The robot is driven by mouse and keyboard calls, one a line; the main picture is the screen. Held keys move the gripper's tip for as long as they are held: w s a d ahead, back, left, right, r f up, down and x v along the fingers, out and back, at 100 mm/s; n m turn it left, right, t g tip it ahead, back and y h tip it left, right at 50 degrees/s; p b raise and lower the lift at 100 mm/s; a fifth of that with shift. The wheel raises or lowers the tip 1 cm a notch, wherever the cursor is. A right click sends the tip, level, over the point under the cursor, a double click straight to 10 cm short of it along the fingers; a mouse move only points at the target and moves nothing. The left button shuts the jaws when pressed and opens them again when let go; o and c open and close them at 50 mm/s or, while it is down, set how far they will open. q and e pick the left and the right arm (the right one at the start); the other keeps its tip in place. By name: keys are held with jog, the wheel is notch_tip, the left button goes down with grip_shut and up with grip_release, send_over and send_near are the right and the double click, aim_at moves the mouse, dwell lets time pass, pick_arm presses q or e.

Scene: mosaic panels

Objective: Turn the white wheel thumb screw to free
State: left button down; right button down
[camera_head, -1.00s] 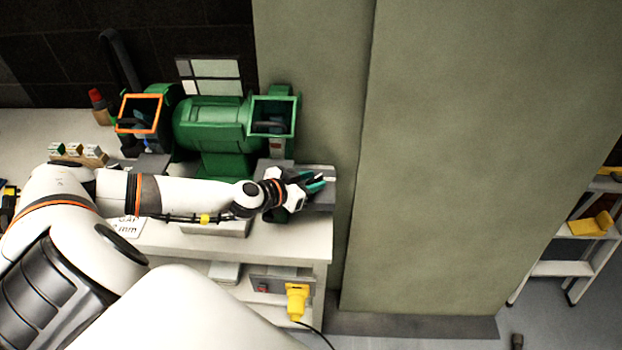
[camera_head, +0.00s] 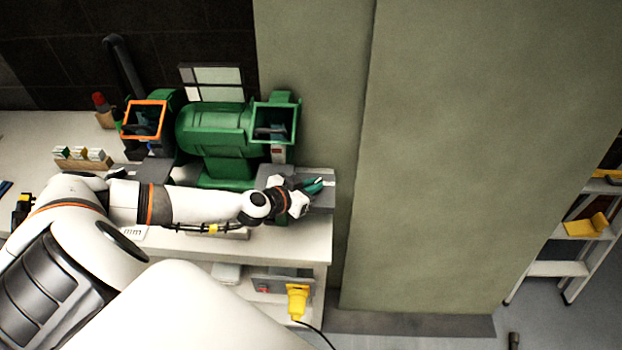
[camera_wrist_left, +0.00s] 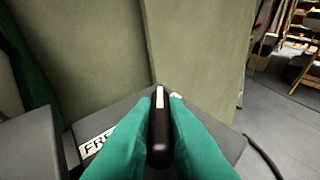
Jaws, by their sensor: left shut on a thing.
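My left gripper (camera_head: 315,186) reaches over the grey block (camera_head: 325,203) at the right end of the bench. In the left wrist view, its teal fingers (camera_wrist_left: 159,125) are shut on a black, upright thumb screw (camera_wrist_left: 159,138) with a white stripe on its top end. A white label reading "FRE", partly covered by a finger (camera_wrist_left: 95,143), lies on the grey block to the left of the screw. A small white mark (camera_wrist_left: 176,96) shows just right of the screw's far end. The screw's lower part is hidden between the fingers. My right gripper is not in view.
A green bench grinder (camera_head: 215,130) with an orange-framed guard (camera_head: 143,120) on the left and a green guard (camera_head: 275,120) on the right stands behind my arm. The green-grey wall (camera_head: 310,60) rises close behind the block.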

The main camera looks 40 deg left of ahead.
pick_arm(q)
jog(key=n+y+p, duration=0.1)
jog(key=p, duration=0.1)
jog(key=n+y+p, duration=0.1)
jog(key=p, duration=0.2)
jog(key=n+y+p, duration=0.1)
jog(key=p, duration=0.2)
jog(key=shift+d+r+y, duration=0.3)
jog(key=shift+r, duration=0.05)
jog(key=shift+d+f+n+y+p, duration=0.1)
jog(key=shift+n+y+p, duration=0.25)
jog(key=shift+n+y, duration=0.2)
jog(key=shift+f+n+g+y, duration=0.25)
jog(key=shift+n+g+y, duration=0.15)
jog(key=shift+n+y, duration=0.55)
jog(key=n+g+y, duration=0.2)
jog(key=n+y, duration=0.2)
jog(key=shift+w+d+g+y, duration=0.15)
jog(key=shift+d+g+y, duration=0.1)
jog(key=shift+g+y, duration=0.15)
jog(key=n+g+y, duration=0.2)
jog(key=n, duration=0.1)
jog(key=shift+w+d+f, duration=0.1)
jog(key=shift+n+g+y+b, duration=0.3)
jog(key=shift+n+g+y, duration=0.1)
jog(key=shift+n+g, duration=0.5)
jog(key=shift+w+n+g+y+b, duration=0.15)
jog(key=shift+n+g+y+b, duration=0.4)
jog(key=shift+n+g, duration=0.6)
jog(key=shift+g, duration=0.45)
